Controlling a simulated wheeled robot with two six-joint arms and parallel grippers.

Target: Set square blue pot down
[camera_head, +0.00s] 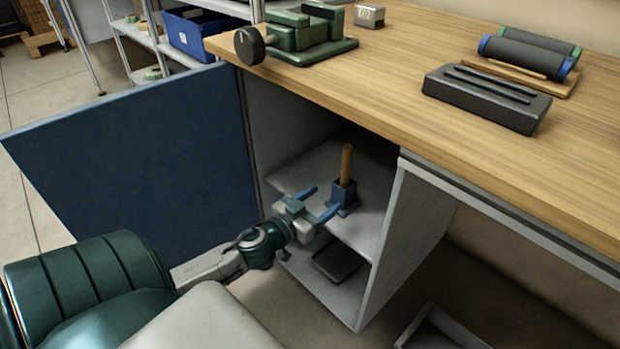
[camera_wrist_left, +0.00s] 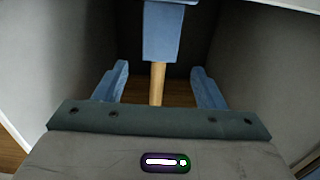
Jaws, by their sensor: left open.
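The square blue pot (camera_head: 344,198) stands upright on the middle shelf (camera_head: 375,182) of the open cabinet, with a wooden stick (camera_head: 346,165) rising from it. In the left wrist view the pot (camera_wrist_left: 163,38) shows at the top, with the stick (camera_wrist_left: 158,85) below it. My left gripper (camera_head: 322,202) reaches into the cabinet front with its blue fingers spread. Its fingertips (camera_wrist_left: 160,78) are apart, and the pot appears just beyond them, between their lines. My right gripper is not in view.
The blue cabinet door (camera_head: 135,155) stands open at the left. A dark tray (camera_head: 338,262) lies on the lower shelf. Above is the wooden bench top (camera_head: 420,60) with a green vise (camera_head: 300,38) and a dark slotted block (camera_head: 486,98). The cabinet side wall (camera_head: 405,225) bounds the right.

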